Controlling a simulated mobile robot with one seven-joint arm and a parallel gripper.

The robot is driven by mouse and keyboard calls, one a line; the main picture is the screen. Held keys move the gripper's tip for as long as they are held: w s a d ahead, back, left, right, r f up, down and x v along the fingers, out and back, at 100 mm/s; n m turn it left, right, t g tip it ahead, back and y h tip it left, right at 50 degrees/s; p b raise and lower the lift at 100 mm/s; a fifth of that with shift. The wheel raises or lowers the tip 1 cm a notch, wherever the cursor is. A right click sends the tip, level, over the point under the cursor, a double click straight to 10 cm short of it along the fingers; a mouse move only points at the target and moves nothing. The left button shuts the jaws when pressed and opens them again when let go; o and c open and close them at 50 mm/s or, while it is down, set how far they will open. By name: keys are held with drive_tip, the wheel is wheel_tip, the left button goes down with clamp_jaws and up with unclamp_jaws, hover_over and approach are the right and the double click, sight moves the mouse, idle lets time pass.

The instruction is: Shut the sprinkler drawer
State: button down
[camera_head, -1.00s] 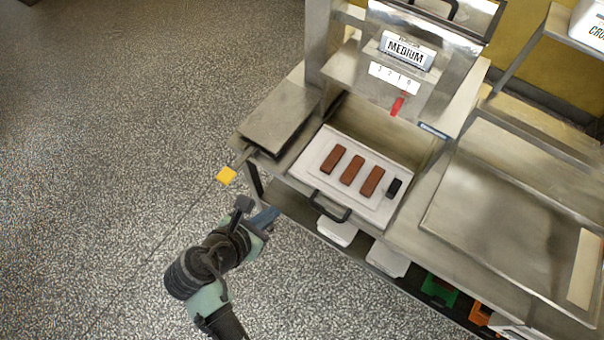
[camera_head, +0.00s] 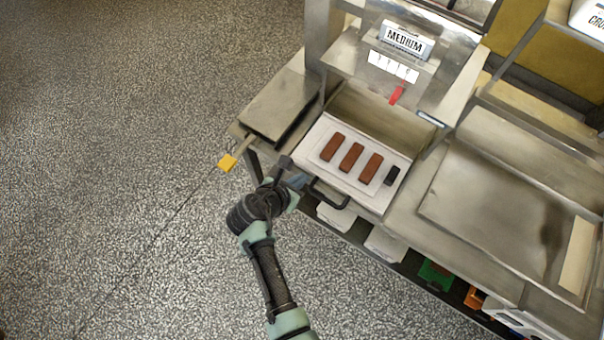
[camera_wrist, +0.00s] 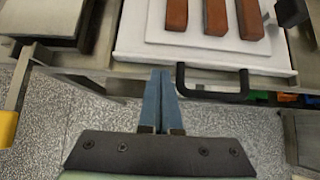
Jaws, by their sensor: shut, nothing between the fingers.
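The sprinkler drawer (camera_head: 311,168) stands pulled out below the metal housing, its light tray with brown bars (camera_head: 351,157) showing from above. Its black handle (camera_head: 327,194) is on the front; it also shows in the wrist view (camera_wrist: 212,95). My gripper (camera_head: 300,181) is shut and empty at the drawer's front, left of the handle. In the wrist view its blue fingertips (camera_wrist: 160,73) are together and point at the front panel (camera_wrist: 205,62). I cannot tell whether they touch it.
A yellow-ended lever (camera_head: 228,163) sticks out left of the drawer. The metal housing with a MEDIUM sign (camera_head: 403,40) and red pointer (camera_head: 397,93) stands behind. A lower shelf holds white, green and orange containers (camera_head: 436,275). The floor at left is clear.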

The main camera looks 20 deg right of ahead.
sight(343, 124)
drive_tip(key=shift+w+d, duration=0.2)
drive_tip(key=shift+d, duration=0.1)
drive_tip(key=w+d+b, duration=0.2)
drive_tip(key=w+d, duration=0.1)
drive_tip(key=d, duration=0.1)
drive_tip(key=w+d+b, duration=0.1)
drive_tip(key=w+d, duration=0.3)
drive_tip(key=d, duration=0.1)
drive_tip(key=w+d+b, duration=0.2)
drive_tip(key=w+d, duration=0.2)
drive_tip(key=d, duration=0.1)
drive_tip(key=shift+d+f+b, duration=0.1)
drive_tip(key=shift+d+b, duration=0.05)
drive_tip(key=shift+b, duration=0.2)
drive_tip(key=shift+w+d+b, duration=0.35)
drive_tip(key=shift+w+d, duration=0.25)
drive_tip(key=shift+d, duration=0.1)
drive_tip(key=shift+a, duration=0.1)
